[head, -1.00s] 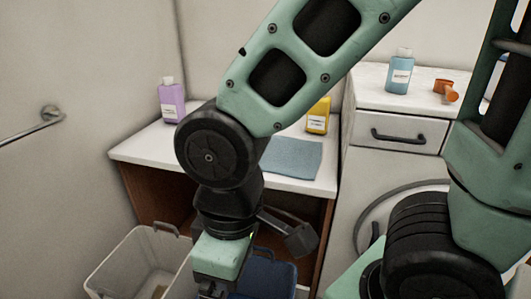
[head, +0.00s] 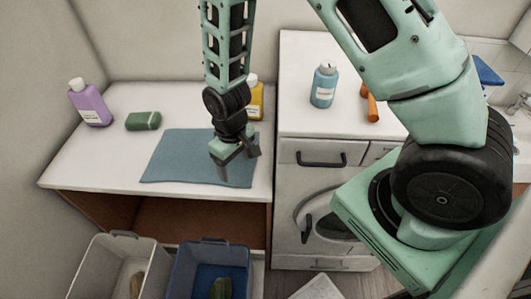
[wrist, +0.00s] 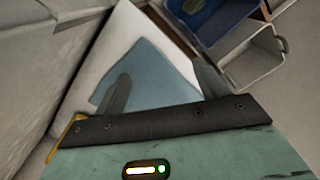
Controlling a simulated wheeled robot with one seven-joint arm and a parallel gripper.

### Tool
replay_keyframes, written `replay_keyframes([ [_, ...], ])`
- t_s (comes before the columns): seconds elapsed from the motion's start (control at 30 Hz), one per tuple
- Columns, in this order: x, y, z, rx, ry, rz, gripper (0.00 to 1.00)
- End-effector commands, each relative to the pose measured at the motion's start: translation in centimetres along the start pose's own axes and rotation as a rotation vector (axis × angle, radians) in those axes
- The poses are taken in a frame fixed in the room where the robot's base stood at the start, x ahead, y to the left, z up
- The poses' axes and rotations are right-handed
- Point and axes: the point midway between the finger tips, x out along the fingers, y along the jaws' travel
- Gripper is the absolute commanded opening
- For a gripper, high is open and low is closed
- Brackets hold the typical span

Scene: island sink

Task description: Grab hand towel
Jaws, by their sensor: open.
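The blue hand towel (head: 178,160) lies flat on the white counter (head: 92,155), near its front edge. It also shows in the wrist view (wrist: 152,72), partly covered by one finger. My gripper (head: 222,172) is over the right part of the towel, pointing down. In the wrist view my gripper (wrist: 160,90) has its two fingers spread apart with nothing between them. I cannot tell whether the fingertips touch the cloth.
A purple bottle (head: 91,104) and a green item (head: 143,121) stand left on the counter. A yellow bottle (head: 257,100) is behind my gripper. A blue bottle (head: 323,86) is on the right cabinet. A white bin (head: 88,262) and a blue bin (head: 180,262) sit below.

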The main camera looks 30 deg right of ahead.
Motion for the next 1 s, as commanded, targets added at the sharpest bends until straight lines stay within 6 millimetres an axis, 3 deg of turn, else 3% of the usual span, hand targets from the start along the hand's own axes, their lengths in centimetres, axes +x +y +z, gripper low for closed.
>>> replay_keyframes([
  [0.17, 0.4, 1.2, -0.2, 0.011, -0.002, 0.017, 0.73],
  [0.47, 2.5, 1.3, -0.2, 0.013, -0.002, 0.018, 0.73],
  [1.0, 9.7, 1.4, -0.2, 0.013, -0.002, 0.018, 0.73],
])
